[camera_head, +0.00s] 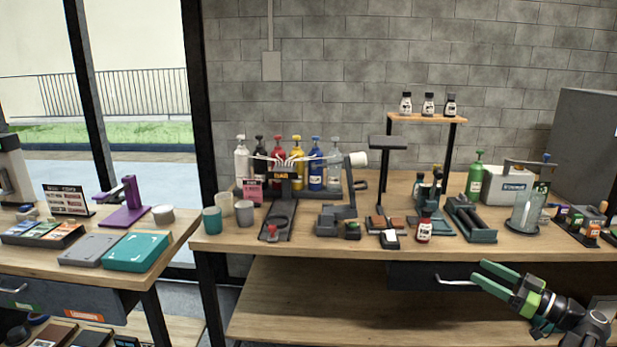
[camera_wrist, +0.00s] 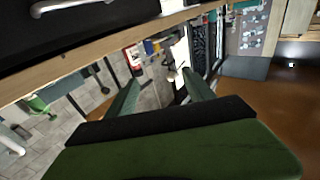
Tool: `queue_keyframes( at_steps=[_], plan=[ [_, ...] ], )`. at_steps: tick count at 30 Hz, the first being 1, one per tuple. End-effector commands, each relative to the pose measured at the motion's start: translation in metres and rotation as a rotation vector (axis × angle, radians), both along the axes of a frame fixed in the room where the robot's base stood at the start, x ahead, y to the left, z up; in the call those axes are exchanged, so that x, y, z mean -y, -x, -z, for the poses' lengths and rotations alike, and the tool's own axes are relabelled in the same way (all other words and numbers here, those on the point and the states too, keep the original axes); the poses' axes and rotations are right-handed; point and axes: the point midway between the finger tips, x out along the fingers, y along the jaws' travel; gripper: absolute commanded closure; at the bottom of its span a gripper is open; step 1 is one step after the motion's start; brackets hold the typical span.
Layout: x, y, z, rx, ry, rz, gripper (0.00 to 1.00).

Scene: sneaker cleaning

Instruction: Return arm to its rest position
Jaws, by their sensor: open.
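My gripper (camera_head: 490,278) is at the lower right of the head view, in front of the wooden workbench (camera_head: 380,243) and just below its top edge. Its two green fingers are spread apart with nothing between them. The fingers point left, near the silver handle (camera_head: 455,282) of a dark drawer; I cannot tell the exact gap. In the wrist view my open gripper (camera_wrist: 162,92) shows its green fingers with only background between them. My dark arm runs from the gripper to the lower right corner.
The workbench holds several colored bottles (camera_head: 297,168), grey cups (camera_head: 244,212), a small brown bottle (camera_head: 424,229) and a glass dispenser (camera_head: 524,212). A lower shelf (camera_head: 300,300) is bare. A second table (camera_head: 180,232) with a teal case (camera_head: 136,251) stands at left.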

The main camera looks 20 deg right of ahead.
Motion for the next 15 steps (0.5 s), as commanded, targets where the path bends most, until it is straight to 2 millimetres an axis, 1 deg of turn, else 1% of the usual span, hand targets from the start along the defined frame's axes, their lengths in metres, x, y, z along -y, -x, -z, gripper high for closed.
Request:
queue_keyframes(
  at_steps=[5, 8, 11, 14, 15],
  plan=[
    [-0.031, -0.033, 0.000, 0.000, -0.001, -0.072, 0.39],
    [-0.058, -0.057, 0.000, 0.000, -0.001, -0.129, 0.39],
    [-0.092, -0.083, 0.001, -0.001, -0.001, -0.194, 0.39],
    [-0.137, -0.111, 0.006, -0.019, 0.008, -0.275, 0.39],
    [-0.159, -0.123, 0.009, -0.031, 0.015, -0.314, 0.39]
  ],
)
